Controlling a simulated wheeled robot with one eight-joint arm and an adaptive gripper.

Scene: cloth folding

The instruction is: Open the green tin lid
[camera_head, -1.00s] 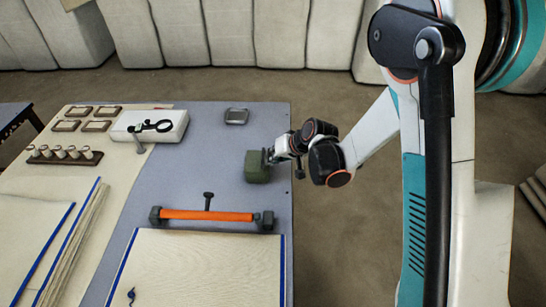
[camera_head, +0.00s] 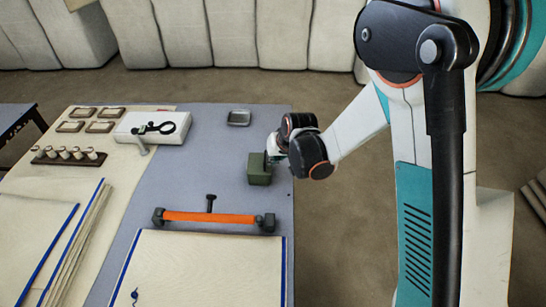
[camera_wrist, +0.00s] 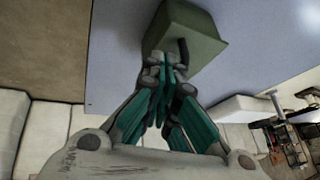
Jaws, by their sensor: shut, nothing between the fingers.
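The green tin (camera_head: 259,169) is a small box standing near the right edge of the table. It also shows in the wrist view (camera_wrist: 189,36), with a dark upright part, perhaps a latch or handle, on the side facing me. My gripper (camera_wrist: 167,66) is shut, its fingertips together at the tin's near side, close to that dark part. Whether the tips touch it I cannot tell. In the head view my wrist hides most of the gripper (camera_head: 272,160), just right of the tin. I see no gap at the tin's lid.
The grey-blue table (camera_head: 210,175) is clear around the tin. An orange bar (camera_head: 209,217) between dark clamps lies nearer, above a cream cloth panel (camera_head: 205,270). A small metal tray (camera_head: 239,118) lies behind the tin. A white box (camera_head: 153,127) with a black ring tool stands farther left.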

